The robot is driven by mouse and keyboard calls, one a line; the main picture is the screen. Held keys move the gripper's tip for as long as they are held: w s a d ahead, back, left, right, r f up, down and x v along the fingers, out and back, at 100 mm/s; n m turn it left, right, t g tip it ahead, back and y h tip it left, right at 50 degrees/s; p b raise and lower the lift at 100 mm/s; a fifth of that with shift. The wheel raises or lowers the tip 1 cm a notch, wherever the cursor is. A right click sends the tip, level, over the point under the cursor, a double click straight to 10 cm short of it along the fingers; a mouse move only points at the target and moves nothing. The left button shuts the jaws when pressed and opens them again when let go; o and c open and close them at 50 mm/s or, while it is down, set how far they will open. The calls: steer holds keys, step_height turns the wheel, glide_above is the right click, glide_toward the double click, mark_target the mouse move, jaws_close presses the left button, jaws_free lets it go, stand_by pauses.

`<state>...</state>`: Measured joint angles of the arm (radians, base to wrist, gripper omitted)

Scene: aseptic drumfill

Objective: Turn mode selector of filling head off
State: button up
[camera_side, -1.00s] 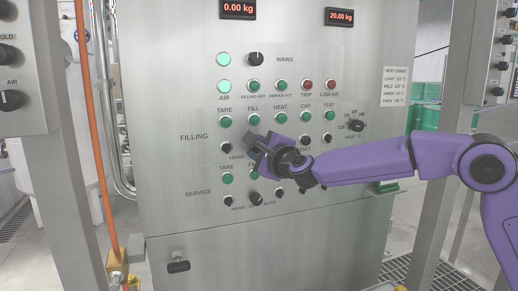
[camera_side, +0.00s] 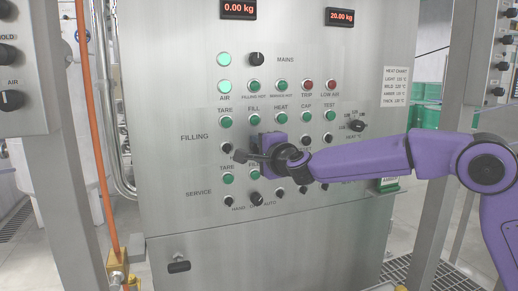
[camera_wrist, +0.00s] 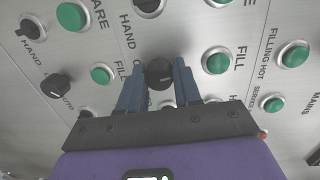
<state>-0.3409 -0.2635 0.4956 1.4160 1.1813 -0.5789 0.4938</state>
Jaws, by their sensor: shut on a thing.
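The filling head's mode selector is a round black knob (camera_wrist: 159,73) on the steel panel (camera_side: 190,65), in the FILLING row below the FILL button (camera_side: 253,121). In the wrist view my gripper (camera_wrist: 159,78) has one blue finger on each side of it and is shut on it. In the side view my gripper (camera_side: 252,156) covers the knob, and its body looks level against the panel. The HAND lettering beside the knob is partly visible. Which way the knob points cannot be told clearly.
The service mode selector (camera_side: 256,199) sits just below, and a small black knob (camera_side: 227,148) is close on the left. Green buttons (camera_side: 227,178) surround the gripper. The heat knob (camera_side: 356,126) is to the right, the mains knob (camera_side: 256,59) above. An orange pipe (camera_side: 95,130) stands left.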

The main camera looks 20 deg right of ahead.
steer(key=shift+f, duration=0.15)
steer(key=o, duration=1)
steer(key=shift+o, duration=0.2)
steer(key=s+d+r, duration=0.1)
steer(key=s, duration=1.6)
steer(key=shift+s+d+r, duration=0.15)
steer(key=shift+r, duration=0.15)
